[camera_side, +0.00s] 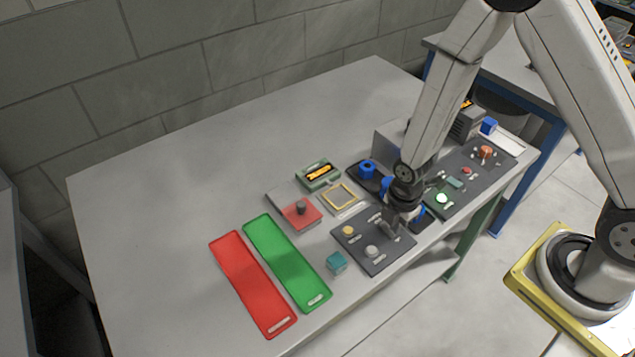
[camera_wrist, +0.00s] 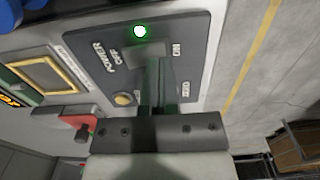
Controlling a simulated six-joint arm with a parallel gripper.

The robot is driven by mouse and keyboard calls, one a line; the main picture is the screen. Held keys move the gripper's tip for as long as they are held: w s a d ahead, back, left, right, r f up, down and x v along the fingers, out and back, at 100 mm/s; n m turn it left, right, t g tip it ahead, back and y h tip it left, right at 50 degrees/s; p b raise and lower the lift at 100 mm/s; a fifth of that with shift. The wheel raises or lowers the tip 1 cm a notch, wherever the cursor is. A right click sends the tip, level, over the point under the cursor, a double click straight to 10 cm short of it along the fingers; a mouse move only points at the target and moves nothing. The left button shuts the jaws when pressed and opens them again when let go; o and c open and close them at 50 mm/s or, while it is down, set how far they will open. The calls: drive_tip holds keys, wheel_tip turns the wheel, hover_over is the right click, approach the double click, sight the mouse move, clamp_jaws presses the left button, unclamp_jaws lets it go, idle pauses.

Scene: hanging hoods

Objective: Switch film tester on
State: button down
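The dark grey control panel (camera_side: 365,262) with the power switch lies near the table's front edge. In the wrist view the panel (camera_wrist: 195,25) carries POWER, OFF and ON lettering, a lit green lamp (camera_wrist: 140,31) and a yellowish button (camera_wrist: 122,99). A grey block, seemingly the switch (camera_wrist: 145,49), sits between the lettering at the fingertips. My gripper (camera_wrist: 158,85) looks shut, its fingers close together over the panel. Whether they touch the switch cannot be told. In the side view my gripper (camera_side: 399,226) is low over the panel's right part and hides it.
A yellow square frame (camera_side: 356,205), an orange-lit display (camera_side: 319,173) and a red block (camera_side: 298,216) stand beside the panel. Red (camera_side: 248,285) and green (camera_side: 290,265) trays and a teal cube (camera_side: 336,262) lie left. A second panel (camera_side: 470,178) is right. The table's left side is clear.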

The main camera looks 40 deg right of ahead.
drive_tip(key=shift+r, duration=3.1)
drive_tip(key=shift+r, duration=0.1)
drive_tip(key=s+d+r+m+t, duration=0.1)
drive_tip(key=d+r+m, duration=0.1)
drive_tip(key=r+m, duration=0.4)
drive_tip(key=s+d+r+m+t, duration=0.1)
drive_tip(key=r+m, duration=0.4)
drive_tip(key=m, duration=0.7)
drive_tip(key=shift+s+d+r+t, duration=0.3)
drive_tip(key=shift+d+r, duration=0.1)
drive_tip(key=shift+d, duration=0.2)
